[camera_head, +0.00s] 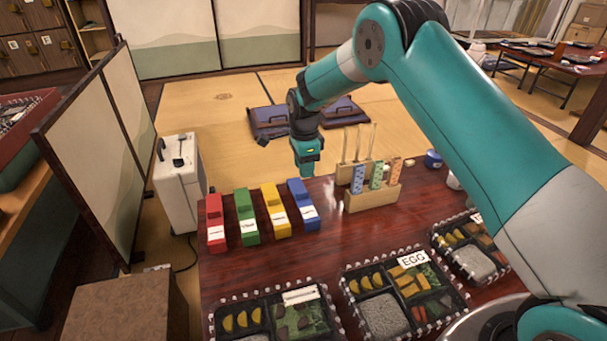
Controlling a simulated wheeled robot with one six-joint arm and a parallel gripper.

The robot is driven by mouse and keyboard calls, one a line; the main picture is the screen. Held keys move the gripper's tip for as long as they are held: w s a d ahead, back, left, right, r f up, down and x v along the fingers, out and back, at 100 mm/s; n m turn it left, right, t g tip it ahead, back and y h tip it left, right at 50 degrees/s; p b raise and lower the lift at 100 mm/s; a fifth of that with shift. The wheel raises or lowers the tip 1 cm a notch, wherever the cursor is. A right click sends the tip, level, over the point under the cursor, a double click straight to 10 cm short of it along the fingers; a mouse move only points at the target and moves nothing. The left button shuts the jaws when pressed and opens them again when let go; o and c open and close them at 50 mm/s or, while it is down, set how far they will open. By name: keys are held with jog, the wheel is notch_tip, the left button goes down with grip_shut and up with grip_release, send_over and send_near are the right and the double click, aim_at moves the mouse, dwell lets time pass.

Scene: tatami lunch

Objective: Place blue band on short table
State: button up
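A wooden holder (372,201) stands on the glossy red-brown table (325,250), right of centre. Upright patterned strips rise from it: a blue band (358,180) at its left, a green one (377,175) in the middle and an orange one (395,171) at its right. My gripper (306,170) points down near the table's far edge, to the left of the holder and apart from it. Its fingers are too small to tell open from shut. I cannot tell which surface is the short table; a brown block-like stand (125,310) is at lower left.
Red (215,222), green (246,218), yellow (275,211) and blue (303,204) labelled boxes line the table's left side. Bento trays (383,315) line the near edge. A folding screen (95,150) and white case (179,185) stand left. Floor cushions (270,121) lie behind.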

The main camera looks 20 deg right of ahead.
jog(key=s+a+r+n+y, duration=0.1)
jog(key=s+a+r+n, duration=0.1)
jog(key=s+r+n, duration=0.65)
jog(key=s+a+r+n+y, duration=0.15)
jog(key=s+r+n, duration=0.35)
jog(key=s+r, duration=0.6)
jog(key=s+a+r+n+y, duration=0.1)
jog(key=s+n, duration=0.5)
jog(key=s, duration=0.4)
jog(key=s+a+r+n, duration=0.1)
jog(key=s+r+n, duration=0.1)
jog(key=s+n, duration=0.3)
jog(key=s, duration=0.4)
jog(key=shift+s+r+n+y+p, duration=0.25)
jog(key=shift+s+n+y+p, duration=0.1)
jog(key=shift+p, duration=0.05)
